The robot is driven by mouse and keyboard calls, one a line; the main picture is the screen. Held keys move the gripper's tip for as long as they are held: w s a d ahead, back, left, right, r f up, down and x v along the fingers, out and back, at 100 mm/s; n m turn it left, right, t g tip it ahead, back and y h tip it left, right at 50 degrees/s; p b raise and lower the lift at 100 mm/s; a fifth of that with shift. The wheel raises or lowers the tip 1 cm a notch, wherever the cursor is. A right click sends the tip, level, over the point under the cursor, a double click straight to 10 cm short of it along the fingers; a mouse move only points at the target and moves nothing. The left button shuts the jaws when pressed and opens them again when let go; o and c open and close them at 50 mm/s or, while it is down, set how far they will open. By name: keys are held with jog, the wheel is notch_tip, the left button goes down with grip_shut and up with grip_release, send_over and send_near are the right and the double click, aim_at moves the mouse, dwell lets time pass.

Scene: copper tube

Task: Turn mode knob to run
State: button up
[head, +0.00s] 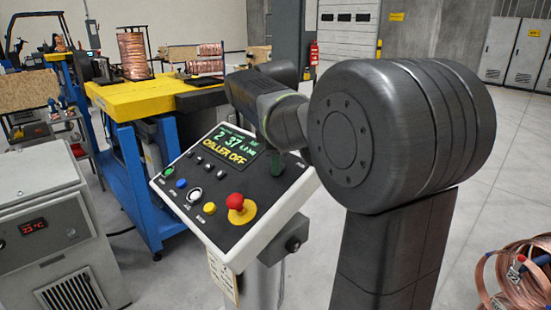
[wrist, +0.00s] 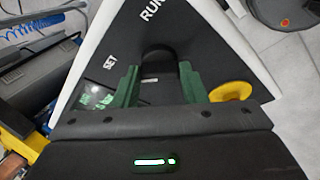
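A dark rounded shape, apparently the mode knob (wrist: 157,56), lies between the green fingers of my gripper (wrist: 158,76). The fingers stand apart, one on each side, with a gap showing. I cannot tell whether they touch the knob. The knob's pointer is not clear. In the head view my arm covers most of this corner; a green finger (head: 277,161) shows.
A red emergency button (head: 235,201) on a yellow base stands on the panel; the yellow base (wrist: 232,91) shows close by my right finger. Several small buttons line the panel's left side. A grey chiller (head: 45,220) stands left, copper coils (head: 520,275) lower right.

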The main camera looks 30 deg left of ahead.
jog(key=shift+m, duration=0.3)
jog(key=m, duration=0.1)
jog(key=m+t+b, duration=0.1)
jog(key=m, duration=0.1)
jog(key=shift+s+f+m, duration=0.15)
jog(key=shift+m, duration=0.15)
jog(key=m+t+b, duration=0.1)
jog(key=m+b, duration=0.1)
jog(key=m, duration=0.2)
jog(key=shift+s+f, duration=0.1)
jog(key=shift+s, duration=0.05)
jog(key=m+t+b, duration=0.1)
jog(key=m, duration=0.2)
jog(key=m+b, duration=0.2)
jog(key=shift+s+a+m+t, duration=0.1)
jog(key=shift+m+t, duration=0.3)
jog(key=shift+m+t+h+b, duration=0.5)
jog(key=shift+m+b, duration=0.4)
jog(key=shift+m, duration=1)
jog(key=o, duration=1)
